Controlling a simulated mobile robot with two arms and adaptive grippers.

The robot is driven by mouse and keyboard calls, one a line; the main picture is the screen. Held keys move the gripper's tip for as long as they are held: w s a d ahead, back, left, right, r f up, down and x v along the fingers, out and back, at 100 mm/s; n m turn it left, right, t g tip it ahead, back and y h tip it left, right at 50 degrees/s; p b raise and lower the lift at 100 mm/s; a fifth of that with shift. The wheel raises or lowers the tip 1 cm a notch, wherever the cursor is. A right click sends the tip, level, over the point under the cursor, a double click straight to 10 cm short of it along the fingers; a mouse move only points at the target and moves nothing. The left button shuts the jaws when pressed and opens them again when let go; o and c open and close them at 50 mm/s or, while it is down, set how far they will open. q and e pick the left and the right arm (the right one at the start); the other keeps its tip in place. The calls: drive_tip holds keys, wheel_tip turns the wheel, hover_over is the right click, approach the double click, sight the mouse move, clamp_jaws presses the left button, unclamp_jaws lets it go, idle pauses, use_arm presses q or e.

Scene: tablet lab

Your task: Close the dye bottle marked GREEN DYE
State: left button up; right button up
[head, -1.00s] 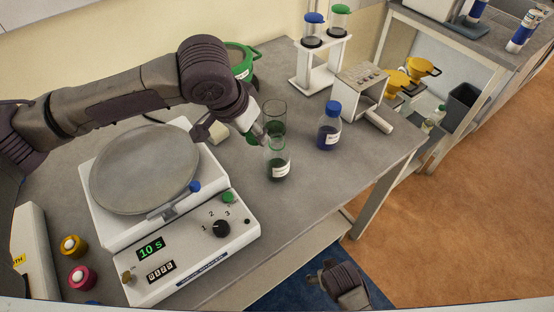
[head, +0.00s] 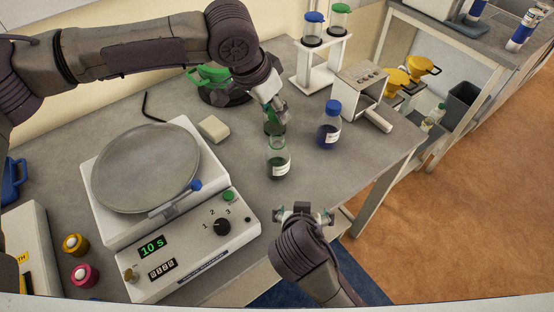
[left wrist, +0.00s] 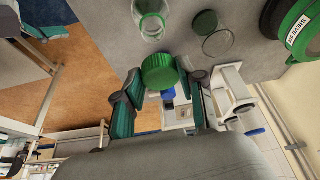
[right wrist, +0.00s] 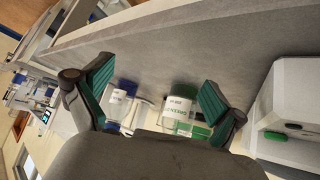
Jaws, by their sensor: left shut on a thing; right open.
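The GREEN DYE bottle (head: 278,163) stands upright and uncapped on the grey bench, with dark green liquid low inside. Its label faces my right gripper in the right wrist view (right wrist: 180,106). My left gripper (head: 276,117) is above and behind the bottle in the head view. It is shut on a green cap (left wrist: 158,72), clear in the left wrist view; the bottle's open mouth (left wrist: 150,25) is apart from the cap there. My right gripper (head: 303,214) is open and empty in front of the bottle, fingers spread, not touching it.
A blue-capped bottle (head: 329,126) stands right of the green dye bottle. A clear glass vessel (left wrist: 218,42) is close by in the left wrist view. The scale-like device (head: 195,245) is at left, a white rack (head: 322,68) behind. The bench's front edge is near my right gripper.

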sight(275, 163)
drive_tip(key=w+a+r+t, duration=0.3)
drive_tip(key=a+r+t, duration=0.2)
drive_tip(key=a+r, duration=0.1)
drive_tip(key=shift+w+a+r+m, duration=0.2)
drive_tip(key=shift+a+r+m, duration=0.15)
drive_tip(key=shift+a, duration=0.55)
drive_tip(key=x, duration=1.2)
drive_tip(key=shift+d, duration=0.15)
drive_tip(key=shift+c, duration=0.3)
drive_tip(key=c, duration=1.7)
use_arm(q)
drive_tip(key=shift+f, duration=2.45)
drive_tip(key=shift+f, duration=0.1)
drive_tip(key=shift+f, duration=0.8)
